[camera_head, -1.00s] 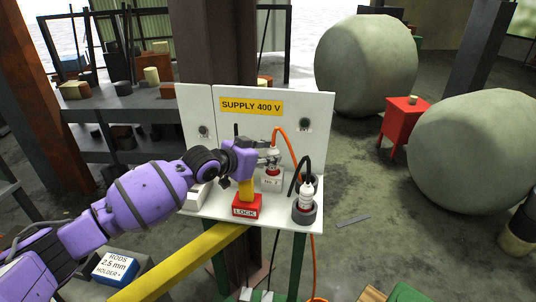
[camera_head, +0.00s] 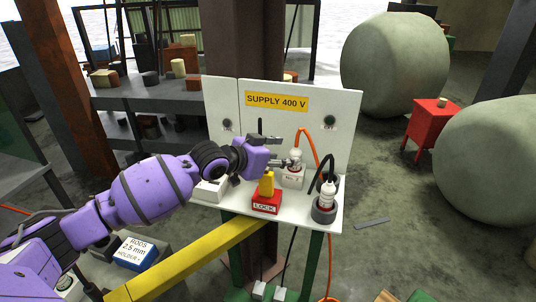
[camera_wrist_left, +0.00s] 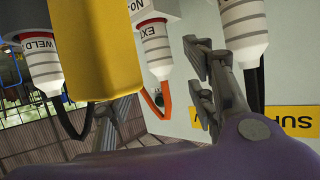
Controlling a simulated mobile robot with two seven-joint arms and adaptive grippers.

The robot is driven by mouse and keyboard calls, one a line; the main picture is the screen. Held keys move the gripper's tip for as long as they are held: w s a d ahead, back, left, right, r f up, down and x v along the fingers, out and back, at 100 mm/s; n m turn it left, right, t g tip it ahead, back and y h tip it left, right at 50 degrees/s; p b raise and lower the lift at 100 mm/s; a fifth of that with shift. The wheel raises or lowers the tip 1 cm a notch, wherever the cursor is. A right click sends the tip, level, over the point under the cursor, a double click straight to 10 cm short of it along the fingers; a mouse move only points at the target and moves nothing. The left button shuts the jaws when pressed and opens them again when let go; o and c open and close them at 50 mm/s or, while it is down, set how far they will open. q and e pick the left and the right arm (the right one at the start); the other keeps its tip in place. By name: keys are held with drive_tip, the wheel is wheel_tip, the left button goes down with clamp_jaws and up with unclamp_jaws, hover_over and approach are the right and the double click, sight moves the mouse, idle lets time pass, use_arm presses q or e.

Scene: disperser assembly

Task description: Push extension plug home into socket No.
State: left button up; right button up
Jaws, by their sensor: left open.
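The extension plug (camera_head: 296,158), white with a red band and an orange cable, stands upright at the white socket block (camera_head: 292,180) on the panel's shelf. How deep it sits is unclear. In the upside-down left wrist view, the plug (camera_wrist_left: 151,42) carries the letters "EXT". My left gripper (camera_head: 287,152) is open close beside the plug's upper end. In the wrist view the fingers (camera_wrist_left: 165,100) are spread, with the orange cable end between them and no clear contact. My right gripper is out of view.
A yellow handle (camera_head: 267,184) on the red LOCK box (camera_head: 266,203) stands close in front of the gripper. A plug with a black cable (camera_head: 327,193) sits at the right. Another black-cabled plug (camera_wrist_left: 245,30) shows in the wrist view. The white panel (camera_head: 343,115) rises behind.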

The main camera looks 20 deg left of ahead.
use_arm(q)
drive_tip(key=v, duration=0.8)
drive_tip(key=shift+r, duration=0.3)
